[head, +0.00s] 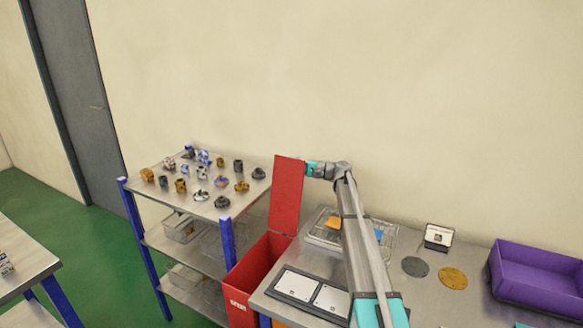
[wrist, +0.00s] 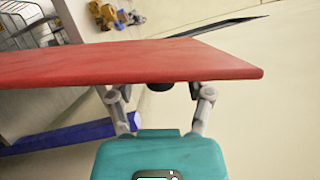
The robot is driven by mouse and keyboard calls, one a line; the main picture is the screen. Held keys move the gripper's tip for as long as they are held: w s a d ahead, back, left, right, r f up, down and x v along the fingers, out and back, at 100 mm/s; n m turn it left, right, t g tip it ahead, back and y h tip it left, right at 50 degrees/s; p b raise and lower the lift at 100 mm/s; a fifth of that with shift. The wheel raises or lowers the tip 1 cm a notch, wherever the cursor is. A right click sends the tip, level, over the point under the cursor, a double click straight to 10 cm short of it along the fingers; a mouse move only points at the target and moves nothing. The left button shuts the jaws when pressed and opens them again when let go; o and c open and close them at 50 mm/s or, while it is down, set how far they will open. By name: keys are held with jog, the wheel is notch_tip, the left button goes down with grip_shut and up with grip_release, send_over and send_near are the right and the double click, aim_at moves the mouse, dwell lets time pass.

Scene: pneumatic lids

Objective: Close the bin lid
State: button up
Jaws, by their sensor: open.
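The red bin (head: 252,270) stands left of the workbench, with its mouth open. Its red lid (head: 287,196) is raised and stands nearly upright. My gripper (head: 309,168) is at the lid's upper right edge in the head view, its fingers mostly hidden by the lid. In the wrist view the lid (wrist: 130,62) crosses the picture as a wide red plate. My gripper's two fingers (wrist: 160,92) are apart and reach up to the lid's lower edge, their tips hidden by it. Nothing shows held between them. I cannot tell whether they touch the lid.
A shelf rack (head: 235,195) with several small machine parts stands left of the bin. The workbench (head: 395,290) at right holds a clear tray (head: 325,233), discs (head: 453,278) and a purple crate (head: 540,292). A plain wall rises behind.

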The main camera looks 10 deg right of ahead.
grip_shut()
dwell(0.3)
jog(key=shift+s+a, duration=0.1)
